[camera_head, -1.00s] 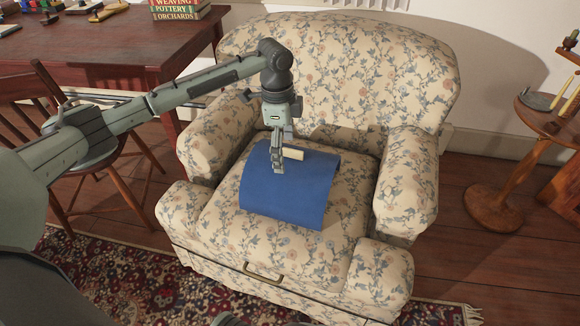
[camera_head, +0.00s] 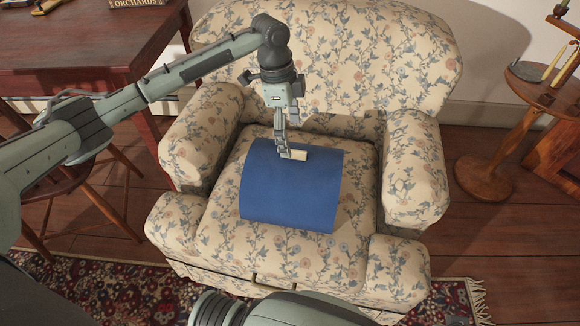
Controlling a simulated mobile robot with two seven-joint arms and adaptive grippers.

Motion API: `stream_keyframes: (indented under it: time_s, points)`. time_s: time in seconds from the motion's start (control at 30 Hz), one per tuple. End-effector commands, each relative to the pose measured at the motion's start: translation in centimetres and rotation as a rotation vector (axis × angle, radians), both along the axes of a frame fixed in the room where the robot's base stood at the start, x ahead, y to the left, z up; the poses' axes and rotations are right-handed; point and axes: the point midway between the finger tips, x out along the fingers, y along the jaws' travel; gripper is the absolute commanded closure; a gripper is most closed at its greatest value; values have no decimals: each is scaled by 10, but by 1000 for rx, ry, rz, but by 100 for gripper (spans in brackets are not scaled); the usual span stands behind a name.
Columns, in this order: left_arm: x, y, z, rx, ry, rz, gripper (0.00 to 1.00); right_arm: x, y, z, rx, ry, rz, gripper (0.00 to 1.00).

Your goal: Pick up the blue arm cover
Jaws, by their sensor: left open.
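The blue arm cover (camera_head: 285,195) lies curved on the seat of the floral armchair (camera_head: 330,60), with a small cream tab (camera_head: 299,154) at its far edge. My left gripper (camera_head: 284,152) points down at that far edge, right beside the tab. It is open. Its fingers overlap the tab in the picture, and I cannot tell whether they touch it. My right arm shows only as a link at the bottom edge; its gripper is out of view.
The chair's two armrests (camera_head: 412,165) rise on either side of the seat. A wooden table (camera_head: 85,45) and a wooden chair (camera_head: 60,170) stand at the left. A small round side table (camera_head: 545,90) stands at the right. A patterned rug (camera_head: 110,290) covers the floor in front.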

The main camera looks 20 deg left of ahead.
Motion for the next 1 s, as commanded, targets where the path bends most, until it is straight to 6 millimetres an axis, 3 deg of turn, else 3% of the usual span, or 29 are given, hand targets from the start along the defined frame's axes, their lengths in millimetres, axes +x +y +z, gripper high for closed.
stream_keyframes:
  time_s: [0.4, 0.73, 1.0]
  points:
    - [3, -9, -57, 0, 2, 1, 14, 1, -7, 4, -12, -4, -3, 60]
    - [3, -10, -65, 0, 0, 0, 14, 2, -3, 9, -10, -10, 3, 60]
    - [3, -10, -65, 0, 0, 0, 46, 0, -2, 6, -7, -4, 3, 60]
